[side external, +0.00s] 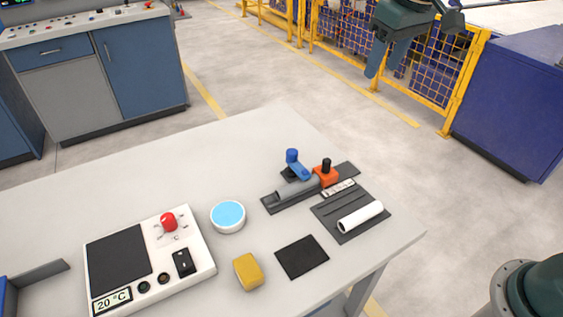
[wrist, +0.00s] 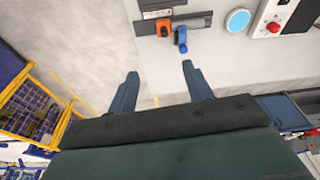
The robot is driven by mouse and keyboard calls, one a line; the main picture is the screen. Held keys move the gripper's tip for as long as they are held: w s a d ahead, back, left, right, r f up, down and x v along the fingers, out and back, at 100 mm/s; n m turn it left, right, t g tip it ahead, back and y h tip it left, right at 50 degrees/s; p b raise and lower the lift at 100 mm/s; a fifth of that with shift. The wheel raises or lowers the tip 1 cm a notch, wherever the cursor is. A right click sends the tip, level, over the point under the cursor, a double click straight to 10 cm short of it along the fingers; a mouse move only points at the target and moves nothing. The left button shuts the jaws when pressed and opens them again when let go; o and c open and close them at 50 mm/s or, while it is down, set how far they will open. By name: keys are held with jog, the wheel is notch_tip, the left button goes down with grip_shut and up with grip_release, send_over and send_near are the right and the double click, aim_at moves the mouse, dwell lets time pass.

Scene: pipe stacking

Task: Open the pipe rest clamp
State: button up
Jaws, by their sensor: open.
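The pipe rest (side external: 275,203) is a dark rail on the table with a grey pipe (side external: 297,188) lying along it. A blue lever-like part with a round knob (side external: 297,162) and an orange block with a black knob (side external: 325,175) sit at the rest. I cannot tell which is the clamp or its exact state. In the wrist view the orange block (wrist: 163,27) and blue part (wrist: 182,41) lie beyond the fingertips. My gripper (side external: 414,48) is high above and beyond the table, open and empty; its spread fingers also show in the wrist view (wrist: 160,70).
A white pipe (side external: 360,215) lies on a dark grooved plate (side external: 330,220) beside the rest. A blue-topped round dish (side external: 228,216), yellow block (side external: 248,271), dark square (side external: 301,257) and white control box (side external: 205,262) are nearby. Yellow fencing (side external: 440,90) stands behind.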

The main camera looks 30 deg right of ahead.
jog(key=w+a+f+g, duration=0.1)
jog(key=w+a+f, duration=0.3)
jog(key=w+f, duration=0.45)
jog(key=n+g, duration=0.1)
jog(key=g, duration=0.1)
send_over(292, 151)
notch_tip(292, 151, down, 7)
jog(key=shift+f, duration=0.1)
jog(key=shift+f, duration=0.1)
jog(key=shift+f, duration=6.8)
